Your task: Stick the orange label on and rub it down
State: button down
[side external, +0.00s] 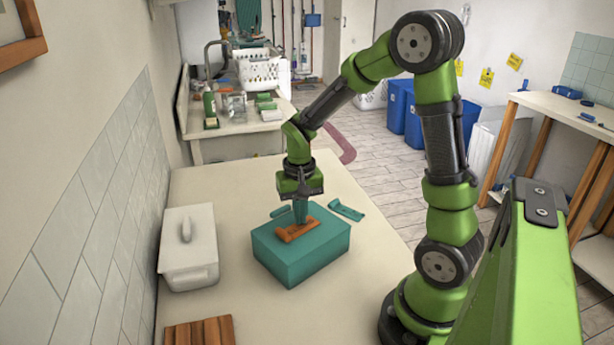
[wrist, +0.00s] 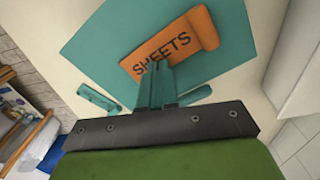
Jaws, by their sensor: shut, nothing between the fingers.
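The orange label (wrist: 190,38), printed SHEETS, lies on top of the teal box (wrist: 105,40). Its one end looks curled up in the wrist view. In the side view the label (side external: 287,234) sits on the upper face of the teal box (side external: 310,262). My gripper (side external: 298,224) points down over the box, its teal fingers shut and empty.
A white lidded container (side external: 188,250) stands to the left. A wooden slatted board (side external: 200,333) is at the front. The table between is clear.

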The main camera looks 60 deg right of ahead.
aim_at(289, 229)
jog(key=shift+r, duration=0.1)
notch_tip(289, 229, up, 7)
dwell(0.7)
jog(key=w+a+r, duration=0.1)
jog(key=a+r, duration=0.2)
jog(key=shift+f, duration=3.1)
jog(key=shift+f, duration=1.95)
jog(key=shift+d, duration=0.1)
